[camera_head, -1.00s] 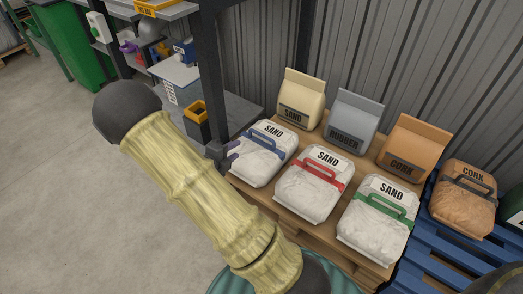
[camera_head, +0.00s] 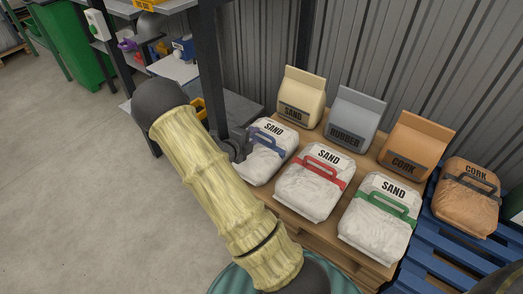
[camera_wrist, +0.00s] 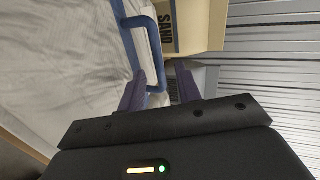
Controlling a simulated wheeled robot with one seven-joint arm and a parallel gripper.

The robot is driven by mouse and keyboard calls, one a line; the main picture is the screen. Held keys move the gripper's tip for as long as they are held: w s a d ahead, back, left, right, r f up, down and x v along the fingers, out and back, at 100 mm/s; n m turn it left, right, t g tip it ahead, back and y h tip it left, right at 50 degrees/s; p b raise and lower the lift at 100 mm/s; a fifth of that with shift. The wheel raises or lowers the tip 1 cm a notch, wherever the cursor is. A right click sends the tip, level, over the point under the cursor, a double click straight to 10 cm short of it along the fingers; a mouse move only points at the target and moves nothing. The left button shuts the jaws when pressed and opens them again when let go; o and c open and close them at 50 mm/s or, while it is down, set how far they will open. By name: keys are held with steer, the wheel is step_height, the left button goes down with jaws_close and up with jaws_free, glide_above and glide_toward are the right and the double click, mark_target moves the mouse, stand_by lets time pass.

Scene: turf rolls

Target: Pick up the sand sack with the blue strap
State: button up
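The white sand sack with the blue strap (camera_head: 265,163) lies at the left end of the front row on the wooden pallet. Its blue strap (camera_wrist: 155,48) shows close up in the wrist view, where the sack's pale side (camera_wrist: 62,65) fills the left. My gripper (camera_head: 250,139) is at the strap's left side and hides part of it. In the wrist view, the two purple fingers of my gripper (camera_wrist: 160,82) are apart. The lower end of the strap loop shows between them, with gaps visible.
Sand sacks with a red strap (camera_head: 313,182) and a green strap (camera_head: 378,218) lie to the right. Behind stand paper bags of sand (camera_head: 301,98), rubber (camera_head: 351,118) and cork (camera_head: 412,145). A cork sack (camera_head: 464,200) lies on a blue pallet (camera_head: 440,235). A shelf post (camera_head: 208,75) stands close left.

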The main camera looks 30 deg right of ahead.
mark_target(261, 133)
steer(key=shift+w+d+f, duration=0.1)
steer(key=shift+w+d, duration=0.05)
steer(key=shift+d, duration=0.15)
steer(key=b+x, duration=0.1)
steer(key=x, duration=0.4)
steer(key=shift+f, duration=0.2)
steer(key=shift+c, duration=0.4)
jaws_close()
stand_by(1.1)
steer(key=shift+d+r, duration=0.1)
steer(key=shift+r, duration=0.1)
